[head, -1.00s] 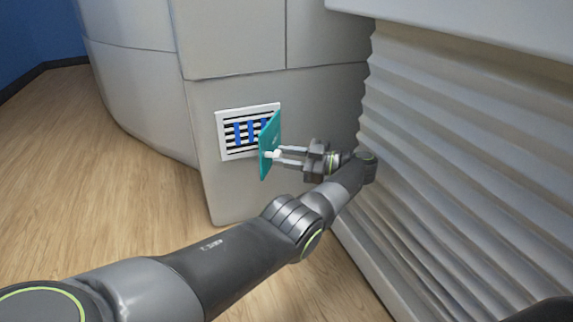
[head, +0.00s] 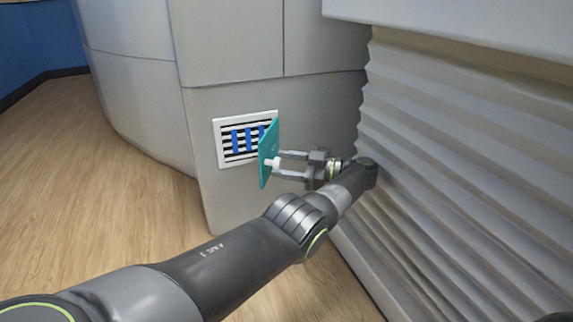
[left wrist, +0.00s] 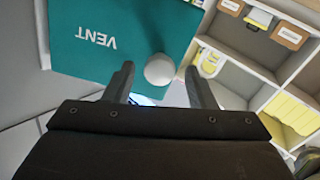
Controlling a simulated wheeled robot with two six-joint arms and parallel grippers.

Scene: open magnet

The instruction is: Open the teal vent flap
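The teal vent flap (head: 267,153) stands swung out from the white vent frame (head: 217,142), showing the slatted opening with blue strips behind it. A white knob (head: 272,163) sticks out from the flap's face. In the left wrist view the flap (left wrist: 105,35) reads VENT upside down, and its round knob (left wrist: 159,70) shows near its edge. My left gripper (head: 282,164) is open at the knob. Its two fingers stand on either side of the knob, with a gap on each side in the left wrist view. My right gripper is not in view.
The vent sits in a grey cabinet wall (head: 235,205). A pleated grey panel (head: 460,170) rises close to the right of my left arm. Shelves with bins (left wrist: 250,50) show in the left wrist view. Wooden floor (head: 110,200) is clear at left.

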